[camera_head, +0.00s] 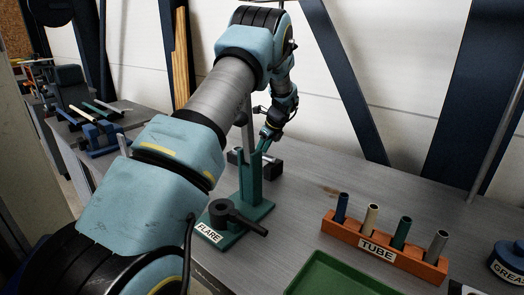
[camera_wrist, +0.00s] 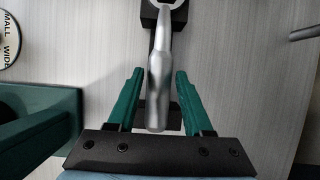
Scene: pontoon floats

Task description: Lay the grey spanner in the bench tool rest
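The grey spanner (camera_wrist: 160,70) shows in the wrist view, its ring end at the top edge and its handle end between my fingers. It lines up over the black tool rest (camera_wrist: 150,18); one dark block is under the ring end and another shows around the handle end. It appears to lie in the rest, though contact is hard to see. My gripper (camera_wrist: 158,75) is open, with a gap between each green finger and the handle. In the head view my gripper (camera_head: 268,138) is low behind the green flare stand, by the black rest (camera_head: 271,166); the spanner is not clear there.
The green flare stand (camera_head: 251,184) rises close in front of my gripper. An orange tube rack (camera_head: 345,232) with several tubes, a green tray (camera_head: 335,275) and a grease pot (camera_head: 509,255) are to the right. Bare bench lies between the rest and the rack.

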